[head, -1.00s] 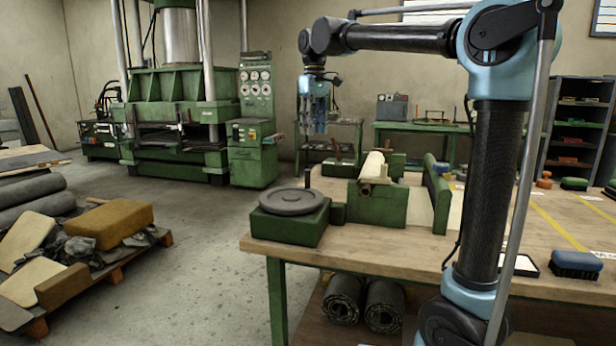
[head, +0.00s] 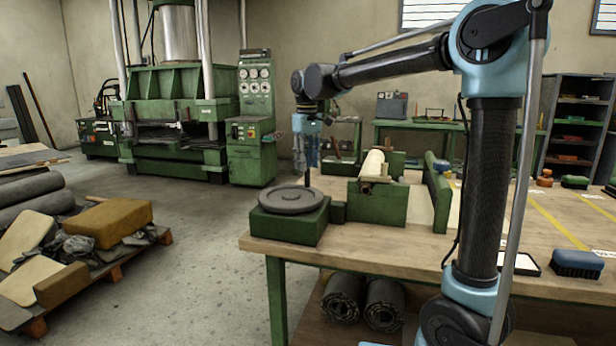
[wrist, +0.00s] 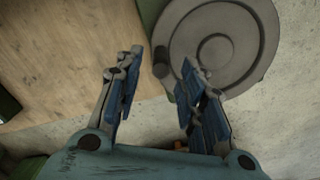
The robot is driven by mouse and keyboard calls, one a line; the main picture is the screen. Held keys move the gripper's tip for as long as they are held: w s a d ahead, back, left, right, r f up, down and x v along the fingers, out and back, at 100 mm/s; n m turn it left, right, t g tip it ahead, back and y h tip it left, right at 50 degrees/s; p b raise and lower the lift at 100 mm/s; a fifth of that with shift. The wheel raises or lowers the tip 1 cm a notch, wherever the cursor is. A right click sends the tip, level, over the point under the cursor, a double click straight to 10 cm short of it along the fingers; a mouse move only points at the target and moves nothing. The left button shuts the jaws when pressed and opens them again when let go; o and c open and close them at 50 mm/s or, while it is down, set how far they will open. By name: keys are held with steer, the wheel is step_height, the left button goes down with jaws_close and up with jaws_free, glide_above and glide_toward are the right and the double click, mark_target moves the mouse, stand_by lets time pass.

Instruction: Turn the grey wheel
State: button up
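The grey wheel (head: 290,200) lies flat on a green block (head: 289,228) at the near left corner of the wooden workbench. A dark upright handle (head: 308,178) stands at its rim. In the wrist view the wheel (wrist: 217,50) is at the upper right, with the round handle end (wrist: 160,69) at its left edge. My gripper (head: 306,167) is just above the handle in the head view. In the wrist view my gripper (wrist: 161,58) is open, its blue-padded fingers apart, with the handle end seen between the fingertips. Contact with the handle cannot be told.
A green roller frame with a cream roll (head: 373,163) stands right of the wheel on the bench (head: 400,245). A blue brush (head: 577,263) lies at the right. A pallet with foam blocks (head: 108,222) is on the floor at left. The floor before the bench is clear.

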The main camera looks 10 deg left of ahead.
mark_target(307, 187)
steer(key=shift+f, duration=2.4)
jaws_close()
